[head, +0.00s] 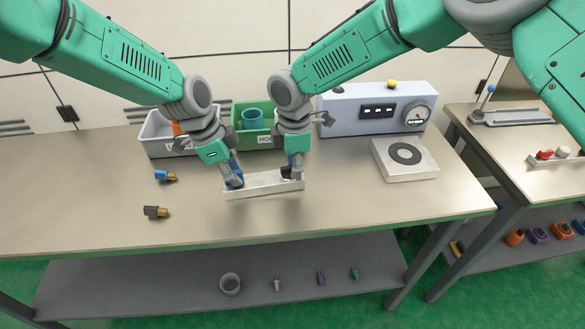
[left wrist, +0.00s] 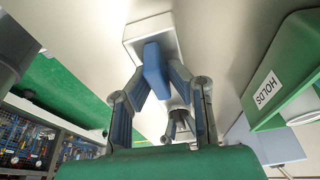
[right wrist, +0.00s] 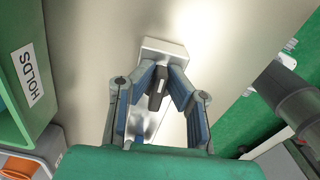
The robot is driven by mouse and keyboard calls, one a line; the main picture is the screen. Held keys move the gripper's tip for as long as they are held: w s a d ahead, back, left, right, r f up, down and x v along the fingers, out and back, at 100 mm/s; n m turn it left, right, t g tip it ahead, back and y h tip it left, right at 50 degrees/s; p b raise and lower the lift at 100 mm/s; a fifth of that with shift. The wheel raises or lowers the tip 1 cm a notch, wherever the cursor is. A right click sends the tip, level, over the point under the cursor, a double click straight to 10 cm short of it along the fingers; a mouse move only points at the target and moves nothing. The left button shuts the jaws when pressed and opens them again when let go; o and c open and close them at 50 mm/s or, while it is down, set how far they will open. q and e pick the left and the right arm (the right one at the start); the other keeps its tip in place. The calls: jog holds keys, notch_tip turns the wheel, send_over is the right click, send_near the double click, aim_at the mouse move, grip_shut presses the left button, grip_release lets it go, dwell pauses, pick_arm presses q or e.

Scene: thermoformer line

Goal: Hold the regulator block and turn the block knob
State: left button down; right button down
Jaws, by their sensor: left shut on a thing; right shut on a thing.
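The regulator block (head: 263,189) is a pale, long, low bar lying on the table near its front edge. A blue upright piece (left wrist: 155,70) stands on its left end, and a dark knob (right wrist: 157,88) stands on its right end. My left gripper (head: 235,181) is shut on the blue piece, with a finger on each side of it in the left wrist view. My right gripper (head: 291,173) is shut on the dark knob, which shows between its fingers in the right wrist view. In the head view the fingers partly hide both pieces.
Behind stand a grey bin (head: 155,151) and a green bin (head: 239,141), its label reading HOLDS in the wrist views. A gauge panel (head: 345,116) and a white plate with a dark ring (head: 420,170) are to the right. Two small fittings (head: 165,175) (head: 155,212) lie left.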

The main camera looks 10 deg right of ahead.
jog(key=n, duration=0.3)
jog(key=shift+w+n, duration=0.25)
jog(key=shift+n, duration=0.15)
jog(key=n, duration=0.3)
jog(key=shift+w+a+n, duration=0.1)
jog(key=shift+a+n, duration=0.1)
jog(key=shift+n, duration=0.7)
jog(key=n, duration=0.4)
jog(key=shift+w+a+n, duration=0.15)
jog(key=shift+a+n, duration=0.2)
jog(key=shift+n, duration=0.05)
